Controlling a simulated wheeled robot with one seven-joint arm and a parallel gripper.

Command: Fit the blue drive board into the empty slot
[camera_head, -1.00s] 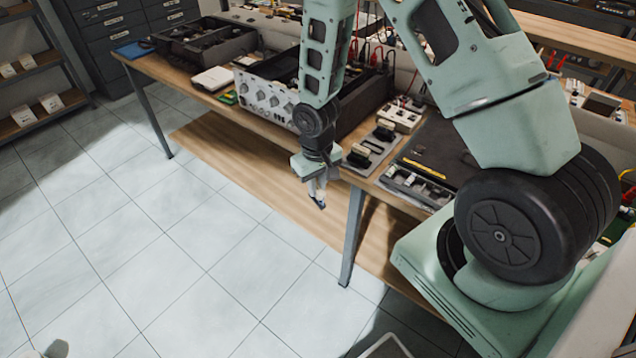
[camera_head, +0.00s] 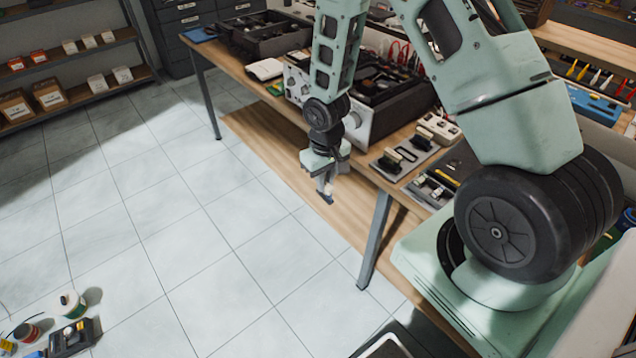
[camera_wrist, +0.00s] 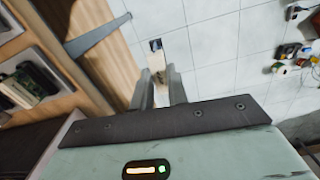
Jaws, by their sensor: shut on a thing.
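My gripper (camera_head: 327,186) hangs pointing down in front of the workbench's front edge, over the floor side. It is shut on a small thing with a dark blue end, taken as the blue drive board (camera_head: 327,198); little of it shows. In the wrist view its dark end (camera_wrist: 155,44) shows beyond the two fingers (camera_wrist: 160,88). An open equipment case (camera_head: 392,105) with a knobbed light front stands on the bench behind my gripper. I cannot make out the empty slot in either view.
The wooden workbench (camera_head: 232,66) carries black bins (camera_head: 265,38), a grey tray (camera_head: 405,155) and a dark tray (camera_head: 440,180). A shelf (camera_head: 75,100) holds small boxes at the back left. Spools and tools (camera_head: 68,304) lie lower left. The tiled floor between is clear.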

